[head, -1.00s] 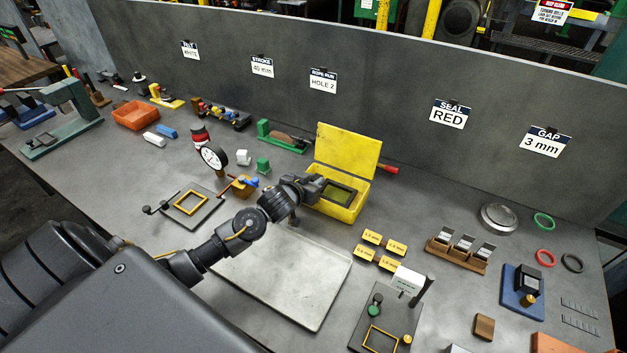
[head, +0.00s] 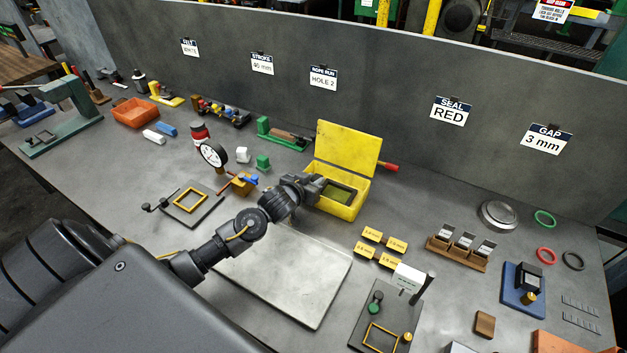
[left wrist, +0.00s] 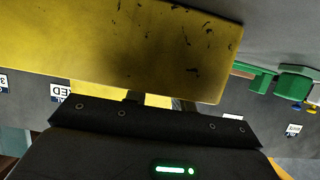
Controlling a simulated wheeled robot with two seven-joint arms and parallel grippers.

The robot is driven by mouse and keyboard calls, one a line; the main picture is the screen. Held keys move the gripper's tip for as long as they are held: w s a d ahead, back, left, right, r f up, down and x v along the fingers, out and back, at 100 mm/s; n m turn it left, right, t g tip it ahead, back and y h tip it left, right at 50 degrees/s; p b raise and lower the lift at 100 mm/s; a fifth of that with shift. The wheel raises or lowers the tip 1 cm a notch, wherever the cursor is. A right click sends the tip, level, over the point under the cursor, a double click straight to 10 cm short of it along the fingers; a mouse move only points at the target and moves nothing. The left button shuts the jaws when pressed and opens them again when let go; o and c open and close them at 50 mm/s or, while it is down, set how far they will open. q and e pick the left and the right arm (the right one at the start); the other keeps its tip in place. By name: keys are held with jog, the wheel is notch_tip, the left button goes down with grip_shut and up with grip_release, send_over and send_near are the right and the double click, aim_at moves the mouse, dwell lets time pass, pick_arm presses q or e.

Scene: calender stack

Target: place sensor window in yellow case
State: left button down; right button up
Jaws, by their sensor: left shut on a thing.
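The yellow case (head: 351,206) stands open on the bench, its lid (head: 347,150) raised at the back. My left gripper (head: 322,188) reaches over the case's left side and is shut on the sensor window (head: 340,194), a dark frame with an olive-looking middle. The window lies within the case opening, at about rim level or a little below. Whether it touches the case floor I cannot tell. In the left wrist view the window is hidden behind the gripper body. My right gripper is out of view.
A bare metal plate (head: 282,276) lies in front of the case. A red-handled tool (head: 388,167) sticks out to the case's right. A dial gauge (head: 212,154) and a green block (head: 263,163) stand to the left. Yellow labelled blocks (head: 372,234) sit to the front right.

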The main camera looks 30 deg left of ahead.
pick_arm(q)
jog(key=c, duration=1.2)
grip_release()
jog(key=shift+o, duration=0.5)
jog(key=b+v, duration=0.1)
jog(key=v, duration=0.8)
jog(key=shift+s, duration=0.1)
jog(key=shift+v, duration=0.8)
